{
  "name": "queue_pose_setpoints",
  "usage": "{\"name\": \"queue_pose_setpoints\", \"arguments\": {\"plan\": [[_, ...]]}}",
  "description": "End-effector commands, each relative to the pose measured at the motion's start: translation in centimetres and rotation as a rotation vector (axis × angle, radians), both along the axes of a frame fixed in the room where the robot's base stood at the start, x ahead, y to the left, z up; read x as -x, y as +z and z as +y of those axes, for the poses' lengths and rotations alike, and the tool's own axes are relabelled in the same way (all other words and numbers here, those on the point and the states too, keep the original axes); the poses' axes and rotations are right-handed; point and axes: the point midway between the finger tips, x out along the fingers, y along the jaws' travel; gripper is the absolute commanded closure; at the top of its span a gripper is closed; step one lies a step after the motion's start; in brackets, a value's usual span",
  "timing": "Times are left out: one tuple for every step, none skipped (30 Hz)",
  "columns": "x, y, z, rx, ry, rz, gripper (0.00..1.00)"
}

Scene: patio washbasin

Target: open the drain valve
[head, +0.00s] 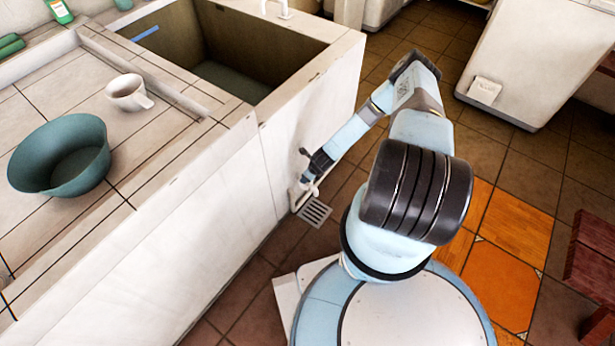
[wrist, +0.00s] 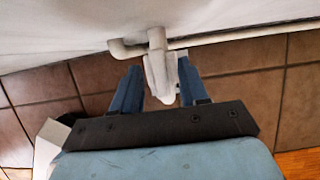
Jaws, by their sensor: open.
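The drain valve (wrist: 158,72) is a pale fitting on a white pipe (wrist: 225,38) low on the washbasin's side wall. In the wrist view its body hangs between the two blue fingers of my gripper (wrist: 158,90). The fingers are apart, one on each side of it, with the right finger very close to it; whether it touches I cannot tell. In the head view my gripper (head: 309,172) is low against the basin wall, above the floor grate, and hides most of the valve.
The washbasin (head: 220,75) stands left of my arm. A teal bowl (head: 60,155) and white mug (head: 128,93) rest on its counter. A floor drain grate (head: 314,211) lies below my gripper. A white cabinet (head: 535,60) and red wooden piece (head: 592,262) stand to the right.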

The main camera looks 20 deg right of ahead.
Motion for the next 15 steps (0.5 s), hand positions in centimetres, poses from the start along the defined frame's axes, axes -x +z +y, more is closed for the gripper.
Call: {"name": "queue_pose_setpoints", "arguments": {"plan": [[0.0, 0.01, 0.0, 0.0, 0.0, 0.0, 0.56], [0.0, 0.01, 0.0, 0.0, 0.0, 0.0, 0.56], [0.0, 0.02, 0.01, 0.0, 0.0, 0.0, 0.6], [0.0, 0.02, 0.01, 0.0, 0.0, 0.0, 0.63], [0.0, 0.02, 0.0, 0.0, 0.0, 0.0, 0.66], [0.01, 0.03, 0.01, 0.0, 0.0, 0.0, 0.7], [0.01, 0.03, 0.01, 0.0, 0.0, 0.0, 0.73], [0.01, 0.03, 0.01, 0.0, 0.0, 0.0, 0.76], [0.0, 0.04, 0.01, 0.0, 0.0, 0.0, 0.79], [0.0, 0.04, 0.01, 0.0, 0.0, 0.0, 0.82], [0.0, 0.04, 0.01, 0.0, 0.0, 0.0, 0.85], [0.0, 0.04, 0.01, 0.0, 0.0, 0.0, 0.89], [0.0, 0.04, 0.01, 0.0, 0.0, 0.0, 0.92], [0.0, 0.04, 0.01, 0.0, 0.0, 0.0, 0.95], [0.0, 0.04, 0.01, 0.0, 0.0, 0.0, 0.98]]}}
